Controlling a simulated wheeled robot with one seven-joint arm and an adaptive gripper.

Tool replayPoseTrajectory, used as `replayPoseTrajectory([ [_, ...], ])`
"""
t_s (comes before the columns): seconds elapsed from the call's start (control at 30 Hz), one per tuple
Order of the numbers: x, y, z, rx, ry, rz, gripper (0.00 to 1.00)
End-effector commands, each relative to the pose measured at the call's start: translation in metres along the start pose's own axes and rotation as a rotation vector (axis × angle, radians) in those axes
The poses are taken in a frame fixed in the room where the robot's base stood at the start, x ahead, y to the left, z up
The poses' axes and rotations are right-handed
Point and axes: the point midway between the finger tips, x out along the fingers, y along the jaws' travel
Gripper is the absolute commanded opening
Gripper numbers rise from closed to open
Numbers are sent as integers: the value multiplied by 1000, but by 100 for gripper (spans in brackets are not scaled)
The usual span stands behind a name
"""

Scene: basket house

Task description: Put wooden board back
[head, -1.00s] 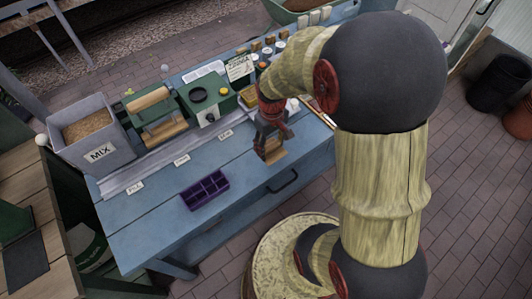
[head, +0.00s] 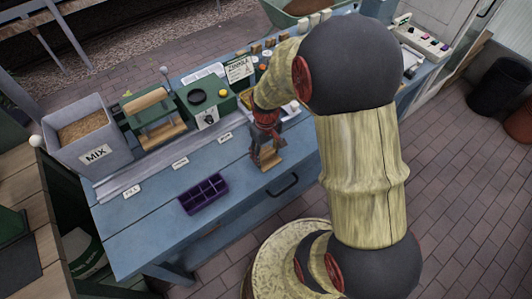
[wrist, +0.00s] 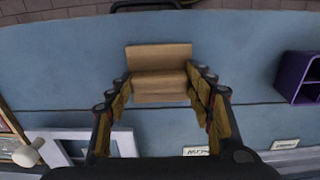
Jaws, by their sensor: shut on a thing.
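My gripper (head: 264,157) is over the blue bench, right of the purple tray in the head view. It is shut on the wooden board (head: 270,163), a small light-brown piece with a stepped shape. In the wrist view, the board (wrist: 160,72) sits between the two fingertips (wrist: 158,85) and sticks out past them. Whether it touches the bench top is hard to tell.
The blue bench (head: 150,223) has bare room in front. A purple compartment tray (head: 203,195) lies on it. A grey MIX bin (head: 94,155), a green roller device (head: 150,115) and a green box (head: 208,98) stand along the back. A dark drawer handle (head: 283,185) is at the front edge.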

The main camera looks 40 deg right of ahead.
Motion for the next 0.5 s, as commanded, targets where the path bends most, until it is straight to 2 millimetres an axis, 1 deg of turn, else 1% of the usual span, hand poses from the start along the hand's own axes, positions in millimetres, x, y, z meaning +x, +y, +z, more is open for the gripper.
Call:
replayPoseTrajectory([
  [0.03,1,0,0,0,0,0,54],
  [0.33,0,0,0,0,-1,0,71],
  [0.5,0,0,0,0,-1,0,71],
])
